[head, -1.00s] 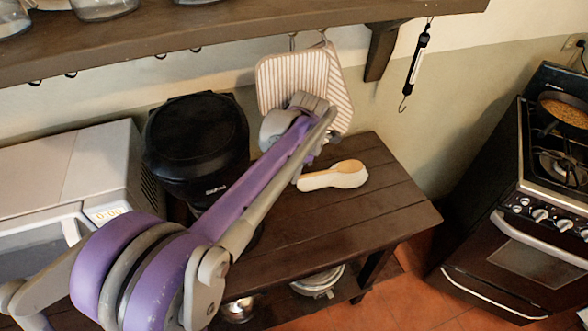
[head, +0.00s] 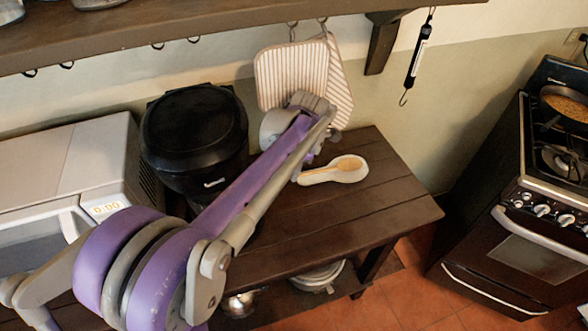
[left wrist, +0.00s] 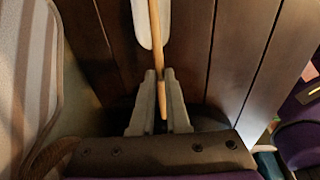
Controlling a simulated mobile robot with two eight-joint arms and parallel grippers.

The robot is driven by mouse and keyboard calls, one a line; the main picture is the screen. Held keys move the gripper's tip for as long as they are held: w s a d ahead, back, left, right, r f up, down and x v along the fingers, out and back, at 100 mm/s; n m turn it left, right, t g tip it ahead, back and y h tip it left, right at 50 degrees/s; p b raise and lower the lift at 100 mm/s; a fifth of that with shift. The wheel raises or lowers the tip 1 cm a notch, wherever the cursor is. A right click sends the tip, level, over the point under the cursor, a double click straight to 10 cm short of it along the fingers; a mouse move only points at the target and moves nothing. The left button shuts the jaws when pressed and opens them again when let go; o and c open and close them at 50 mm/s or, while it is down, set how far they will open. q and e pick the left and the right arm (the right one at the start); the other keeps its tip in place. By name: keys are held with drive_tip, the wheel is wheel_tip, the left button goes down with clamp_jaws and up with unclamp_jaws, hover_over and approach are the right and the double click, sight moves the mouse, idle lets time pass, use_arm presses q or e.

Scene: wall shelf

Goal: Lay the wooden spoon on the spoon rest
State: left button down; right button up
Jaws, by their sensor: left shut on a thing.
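The white spoon rest (head: 352,178) lies on the dark wooden table, with the pale wooden spoon (head: 347,163) in it or just over it. I cannot tell whether they touch. My left gripper (head: 301,171) is at the rest's left end, mostly hidden behind my arm. In the left wrist view, the fingers of my left gripper (left wrist: 160,76) are shut on the spoon's handle (left wrist: 157,50). The handle runs away from the fingers over the spoon rest (left wrist: 142,25). The spoon's bowl is outside that view. My right gripper does not show.
A black appliance (head: 195,135) and a microwave (head: 75,165) stand left of the spoon rest. Striped pot holders (head: 290,75) hang behind it. The table's right part (head: 400,205) is clear. A stove (head: 520,230) stands apart at the right.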

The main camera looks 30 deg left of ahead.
use_arm(q)
drive_tip(key=shift+f, duration=0.45)
drive_tip(key=c, duration=0.8)
unclamp_jaws()
drive_tip(key=shift+c, duration=0.2)
drive_tip(key=shift+r, duration=0.2)
drive_tip(key=shift+r+p, duration=2.4)
drive_tip(key=shift+r, duration=1.5)
